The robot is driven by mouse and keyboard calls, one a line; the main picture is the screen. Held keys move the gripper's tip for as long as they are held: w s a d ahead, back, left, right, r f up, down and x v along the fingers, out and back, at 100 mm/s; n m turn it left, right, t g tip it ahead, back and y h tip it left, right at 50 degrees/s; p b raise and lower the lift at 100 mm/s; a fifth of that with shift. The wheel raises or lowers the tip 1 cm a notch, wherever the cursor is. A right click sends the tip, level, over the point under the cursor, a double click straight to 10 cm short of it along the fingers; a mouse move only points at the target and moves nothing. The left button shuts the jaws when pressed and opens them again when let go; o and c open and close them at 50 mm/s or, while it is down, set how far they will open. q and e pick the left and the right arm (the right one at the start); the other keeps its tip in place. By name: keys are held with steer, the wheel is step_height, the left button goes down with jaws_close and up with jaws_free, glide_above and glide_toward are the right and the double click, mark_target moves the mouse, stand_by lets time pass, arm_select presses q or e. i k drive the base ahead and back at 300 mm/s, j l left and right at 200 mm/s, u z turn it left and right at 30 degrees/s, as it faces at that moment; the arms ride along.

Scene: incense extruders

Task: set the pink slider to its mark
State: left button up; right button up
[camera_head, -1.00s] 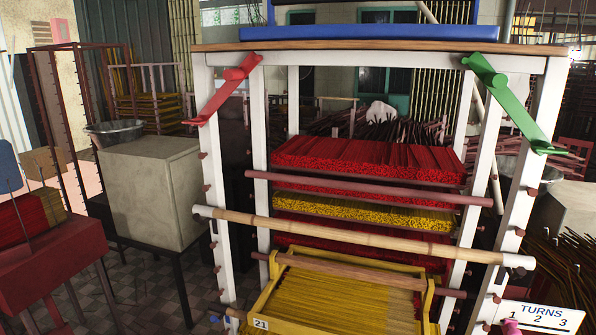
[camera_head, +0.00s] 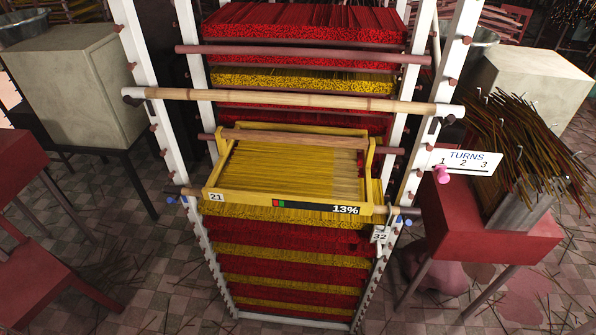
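The pink slider (camera_head: 442,175) is a small pink knob at the lower left of a white plate marked TURNS (camera_head: 467,160) with the numbers 1, 2 and 3. It sits just under the 1, on the right side of the white rack (camera_head: 160,110). I cannot make out a separate target mark on the plate. Neither of my grippers is in view.
A red stand (camera_head: 470,240) with a bin of dark sticks (camera_head: 525,150) stands at right. A beige block (camera_head: 75,85) is at left.

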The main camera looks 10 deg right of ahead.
mark_target(443, 178)
steer(key=z, duration=1.3)
